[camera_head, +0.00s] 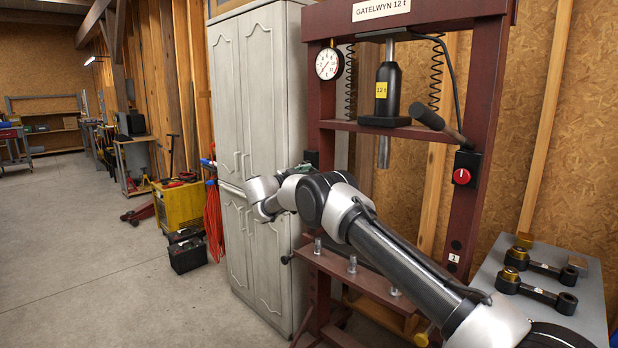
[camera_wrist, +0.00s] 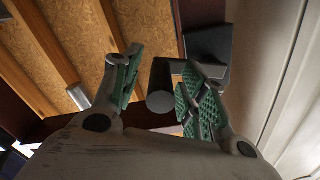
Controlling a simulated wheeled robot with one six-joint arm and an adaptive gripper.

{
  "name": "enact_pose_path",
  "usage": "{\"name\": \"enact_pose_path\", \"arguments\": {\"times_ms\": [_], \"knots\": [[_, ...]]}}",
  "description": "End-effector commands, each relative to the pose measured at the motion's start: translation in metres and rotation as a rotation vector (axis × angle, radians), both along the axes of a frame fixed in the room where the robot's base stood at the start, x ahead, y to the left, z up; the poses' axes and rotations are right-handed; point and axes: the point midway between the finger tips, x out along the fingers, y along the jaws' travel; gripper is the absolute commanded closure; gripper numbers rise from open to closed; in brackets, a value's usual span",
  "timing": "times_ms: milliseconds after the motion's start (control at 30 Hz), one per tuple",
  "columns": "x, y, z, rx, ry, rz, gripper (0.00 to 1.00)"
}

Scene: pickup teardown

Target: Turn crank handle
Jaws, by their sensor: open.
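The crank handle shows in the wrist view as a dark grey cylindrical grip (camera_wrist: 160,88) on a short arm from a black box (camera_wrist: 209,44). In the head view a small dark box (camera_head: 312,157) sits on the left post of the red press, beside my gripper's end. My gripper (camera_wrist: 155,92) is open, its green-padded fingers on either side of the grip. The right finger is very close to the grip; I cannot tell whether it touches. In the head view my wrist and arm largely hide the fingers and the handle.
The maroon press frame (camera_head: 483,130) carries a black jack (camera_head: 388,88) and a red knob (camera_head: 461,176). A tall pale cabinet (camera_head: 253,90) stands close on the left. A grey table (camera_head: 588,318) with metal links is at right. Open floor (camera_head: 90,220) lies at left.

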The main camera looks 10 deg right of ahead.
Motion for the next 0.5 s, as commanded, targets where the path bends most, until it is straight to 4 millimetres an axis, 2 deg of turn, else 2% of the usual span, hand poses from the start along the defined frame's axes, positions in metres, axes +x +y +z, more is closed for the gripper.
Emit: {"name": "enact_pose_path", "arguments": {"times_ms": [133,267,500], "knots": [[-0.001,0.002,0.0,0.0,0.0,0.001,0.58],[-0.009,0.014,0.0,0.0,0.001,0.003,0.58],[-0.04,0.057,0.001,0.0,0.0,0.004,0.58]]}}
